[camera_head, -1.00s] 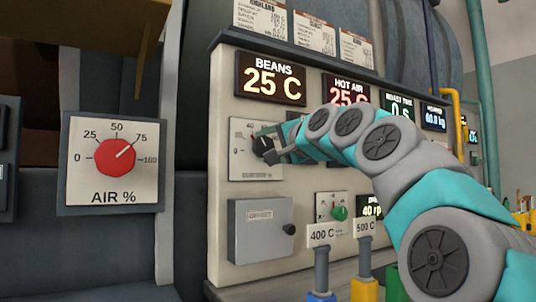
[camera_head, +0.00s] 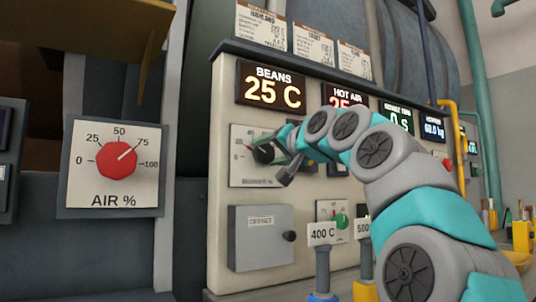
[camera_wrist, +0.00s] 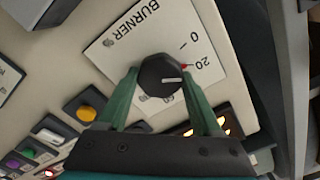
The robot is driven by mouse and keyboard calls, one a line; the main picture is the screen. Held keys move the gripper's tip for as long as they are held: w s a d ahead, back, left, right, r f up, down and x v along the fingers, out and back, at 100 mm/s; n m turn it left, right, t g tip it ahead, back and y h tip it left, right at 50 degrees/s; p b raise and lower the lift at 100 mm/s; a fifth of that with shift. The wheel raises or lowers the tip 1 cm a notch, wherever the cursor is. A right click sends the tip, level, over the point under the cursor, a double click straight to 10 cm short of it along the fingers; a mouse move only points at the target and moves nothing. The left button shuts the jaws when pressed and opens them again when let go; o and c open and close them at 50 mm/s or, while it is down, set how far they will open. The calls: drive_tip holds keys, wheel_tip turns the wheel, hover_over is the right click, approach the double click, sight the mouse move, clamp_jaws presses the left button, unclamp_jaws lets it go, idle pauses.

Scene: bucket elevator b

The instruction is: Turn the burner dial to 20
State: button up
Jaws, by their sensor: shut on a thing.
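The burner dial is a black knob (camera_wrist: 161,73) on a white BURNER plate (camera_wrist: 118,40) in the wrist view. My gripper (camera_wrist: 160,84) is shut on it, with one green finger on each side. The knob's white line points right and slightly down in that view, a little below the printed 20. A small red mark lies by the 20, and 0 is printed above it. In the head view my gripper (camera_head: 274,152) covers part of the dial (camera_head: 262,154), and its plate (camera_head: 240,178) shows below the BEANS display. The upper end of the scale is partly hidden by the fingers.
The BEANS display (camera_head: 270,88) reads 25 C. Below the burner plate is a grey OFFSET box (camera_head: 260,237). A red AIR % dial (camera_head: 117,158) is on a separate panel at left. A 400 C tag (camera_head: 322,234) stands in front of the panel.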

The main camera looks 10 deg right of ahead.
drive_tip(key=o, duration=1.4)
drive_tip(key=shift+c, duration=0.2)
drive_tip(key=v, duration=0.7)
drive_tip(key=shift+s+b, duration=0.35)
